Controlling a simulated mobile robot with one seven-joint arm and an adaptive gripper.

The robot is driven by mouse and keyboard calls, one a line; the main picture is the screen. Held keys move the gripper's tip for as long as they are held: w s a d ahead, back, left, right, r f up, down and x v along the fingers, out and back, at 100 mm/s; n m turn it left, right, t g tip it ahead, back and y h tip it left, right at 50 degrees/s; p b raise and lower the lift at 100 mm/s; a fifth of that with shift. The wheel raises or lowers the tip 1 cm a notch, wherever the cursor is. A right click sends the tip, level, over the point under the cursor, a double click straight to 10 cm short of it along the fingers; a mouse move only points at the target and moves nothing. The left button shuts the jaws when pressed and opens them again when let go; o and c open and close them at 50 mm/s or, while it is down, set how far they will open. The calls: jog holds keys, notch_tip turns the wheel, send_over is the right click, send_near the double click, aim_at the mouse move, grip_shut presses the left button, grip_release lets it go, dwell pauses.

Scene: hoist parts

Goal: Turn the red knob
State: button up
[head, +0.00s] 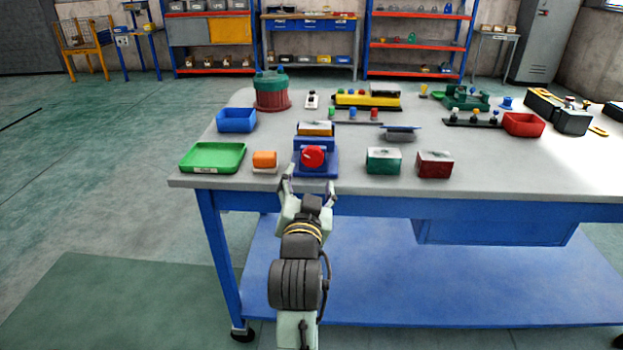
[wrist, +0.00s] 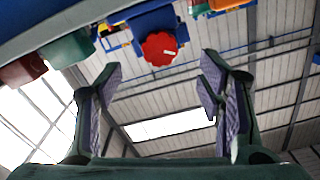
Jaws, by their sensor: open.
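The red knob (head: 313,157) is on the front of a blue box-like unit (head: 318,172) near the front edge of the table. A pale pointer mark shows on the knob in the wrist view (wrist: 160,48). My gripper (head: 307,187) is open and empty, just in front of the table edge and a little below the knob. In the wrist view my gripper (wrist: 162,85) has its fingers spread wide, with the knob beyond the fingertips and between them. The knob is apart from both fingers.
On the table (head: 260,186), an orange block (head: 264,160) and a green tray (head: 212,158) lie left of the unit. A green box (head: 383,160) and a dark red box (head: 434,164) stand to the right. More parts stand behind. The front-left floor is clear.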

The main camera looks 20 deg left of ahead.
aim_at(312, 161)
jog(key=p+x, duration=0.3)
jog(key=x, duration=0.4)
jog(key=shift+w, duration=0.1)
jog(key=shift+w+a, duration=0.15)
jog(key=shift+w, duration=0.3)
jog(key=c, duration=1.1)
jog(key=shift+c, duration=0.2)
jog(key=shift+m, duration=0.3)
